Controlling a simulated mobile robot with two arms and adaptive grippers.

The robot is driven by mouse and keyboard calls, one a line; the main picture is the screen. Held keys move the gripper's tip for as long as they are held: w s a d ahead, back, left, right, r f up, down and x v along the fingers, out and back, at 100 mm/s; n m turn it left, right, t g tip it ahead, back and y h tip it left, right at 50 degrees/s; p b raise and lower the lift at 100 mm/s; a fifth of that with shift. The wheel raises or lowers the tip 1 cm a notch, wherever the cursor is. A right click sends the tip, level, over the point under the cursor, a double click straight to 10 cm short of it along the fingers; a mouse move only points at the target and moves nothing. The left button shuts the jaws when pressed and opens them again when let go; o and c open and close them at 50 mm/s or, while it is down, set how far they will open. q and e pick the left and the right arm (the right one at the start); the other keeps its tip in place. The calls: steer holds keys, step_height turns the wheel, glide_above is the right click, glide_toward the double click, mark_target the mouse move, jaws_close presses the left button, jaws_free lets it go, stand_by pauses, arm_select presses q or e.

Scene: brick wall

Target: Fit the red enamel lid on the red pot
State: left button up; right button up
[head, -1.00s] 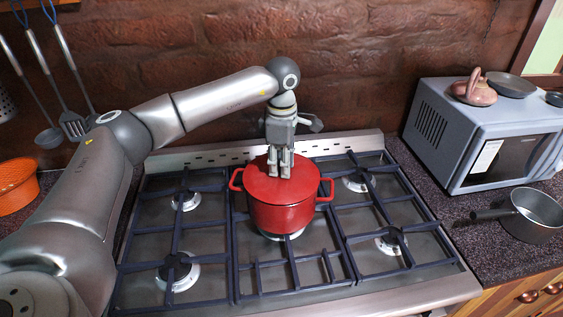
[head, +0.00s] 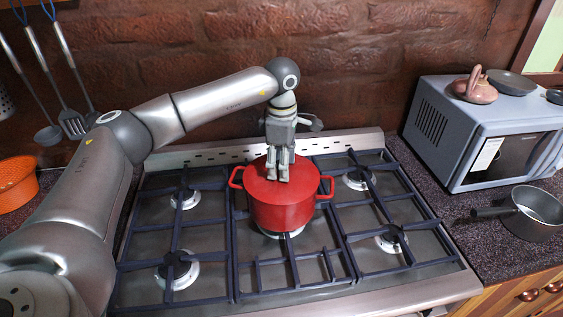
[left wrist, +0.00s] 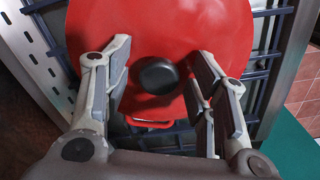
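The red enamel lid (head: 258,171) lies on top of the red pot (head: 283,215), level and covering its mouth as far as I can see. The pot stands on the middle burner with a handle on each side. My left gripper (head: 278,178) points down over the lid's middle. In the left wrist view, the lid (left wrist: 215,30) shows its dark round knob (left wrist: 158,75) between the fingers of the left gripper (left wrist: 160,62). The fingers are spread, with a gap on both sides of the knob. One pot handle (left wrist: 150,123) shows below the lid's edge. My right gripper is not in view.
The stove grates (head: 180,235) around the pot are bare. A saucepan (head: 535,213) and a grey microwave (head: 485,130) stand on the right counter. An orange bowl (head: 17,183) is at the left. Utensils (head: 65,75) hang by the brick wall.

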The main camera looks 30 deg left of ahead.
arm_select(q)
steer(key=shift+r, duration=0.15)
step_height(320, 180, up, 12)
stand_by(0.5)
steer(key=shift+f, duration=0.2)
stand_by(0.4)
